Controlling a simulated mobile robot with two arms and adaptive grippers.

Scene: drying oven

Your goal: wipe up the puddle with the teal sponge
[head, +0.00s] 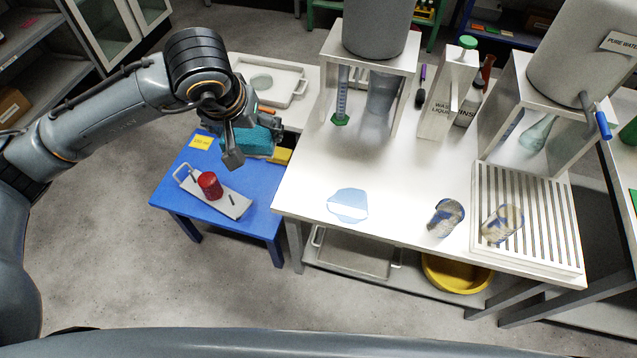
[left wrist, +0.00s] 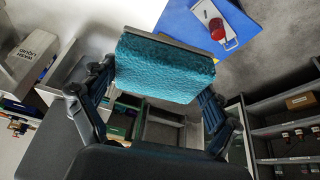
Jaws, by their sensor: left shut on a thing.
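The teal sponge (head: 262,138) is held by my left gripper (head: 236,146), above the far right corner of the blue table. In the left wrist view the sponge (left wrist: 165,68) sits between the two fingers of the left gripper (left wrist: 160,85), which are shut on its sides. The pale blue puddle (head: 348,205) lies flat near the front left of the white bench (head: 400,185), to the right of and nearer than the sponge. The sponge and puddle are apart. My right gripper is not in view.
The blue table (head: 235,220) holds a metal tray (head: 228,207) with a red cylinder (head: 209,185). A white stand (head: 412,62) rises behind the puddle. The bench around it is clear.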

